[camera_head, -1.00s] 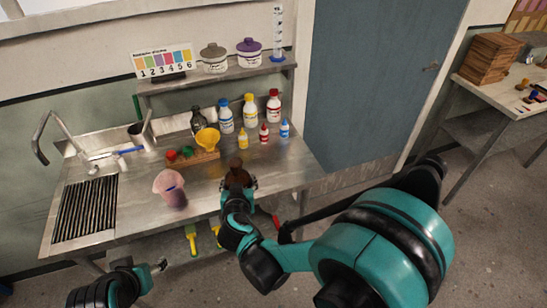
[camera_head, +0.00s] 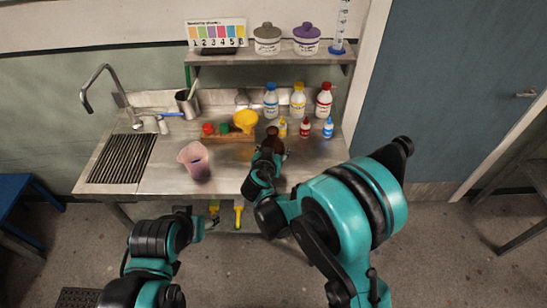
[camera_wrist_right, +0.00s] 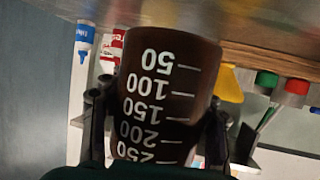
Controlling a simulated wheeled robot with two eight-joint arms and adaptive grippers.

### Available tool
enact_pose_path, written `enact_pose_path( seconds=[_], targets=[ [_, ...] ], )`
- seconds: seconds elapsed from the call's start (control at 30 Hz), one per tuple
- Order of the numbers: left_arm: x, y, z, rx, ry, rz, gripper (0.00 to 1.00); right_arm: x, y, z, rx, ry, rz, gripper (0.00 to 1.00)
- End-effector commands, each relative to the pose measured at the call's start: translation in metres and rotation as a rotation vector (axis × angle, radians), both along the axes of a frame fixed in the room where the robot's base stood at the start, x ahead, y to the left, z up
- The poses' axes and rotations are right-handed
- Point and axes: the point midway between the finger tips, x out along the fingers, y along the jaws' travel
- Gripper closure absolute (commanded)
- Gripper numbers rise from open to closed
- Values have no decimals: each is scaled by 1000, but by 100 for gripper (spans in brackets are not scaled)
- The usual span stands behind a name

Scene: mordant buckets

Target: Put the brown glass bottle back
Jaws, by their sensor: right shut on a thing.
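The brown glass bottle (camera_head: 272,138) is in my right gripper (camera_head: 270,155), over the counter just in front of the small yellow bottle. In the right wrist view the bottle (camera_wrist_right: 160,95) is dark brown with white volume marks. The fingers of my right gripper (camera_wrist_right: 158,125) are closed on both its sides. I cannot tell whether its base touches the counter. My left gripper (camera_head: 213,222) hangs low in front of the counter, apart from the bottle; its fingers are too small to read.
On the steel counter (camera_head: 160,180) stand a pink beaker (camera_head: 195,160), a yellow funnel (camera_head: 246,120), a wooden rack (camera_head: 230,137), small dropper bottles (camera_head: 305,127) and larger white-labelled bottles (camera_head: 298,100). A shelf (camera_head: 220,59) holds two jars and a cylinder. Bare counter lies right of my right gripper.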

Motion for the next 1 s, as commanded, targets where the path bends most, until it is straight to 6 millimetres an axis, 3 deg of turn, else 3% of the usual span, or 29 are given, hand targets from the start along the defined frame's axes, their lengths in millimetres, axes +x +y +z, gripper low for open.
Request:
enact_pose_path(
  seconds=[0.23,0.5,0.87,0.9,1.0],
  targets=[
    [0,0,-6,0,0,0,46,13,7,-13,0,0,0,95],
    [0,0,-21,0,0,0,46,12,6,-49,-1,-1,0,95],
    [0,0,-24,0,0,0,46,12,6,-52,0,0,0,95],
    [0,0,-23,0,0,0,46,12,6,-52,0,0,0,44],
    [0,0,-23,0,0,0,46,12,6,-51,0,0,0,21]
  ],
)
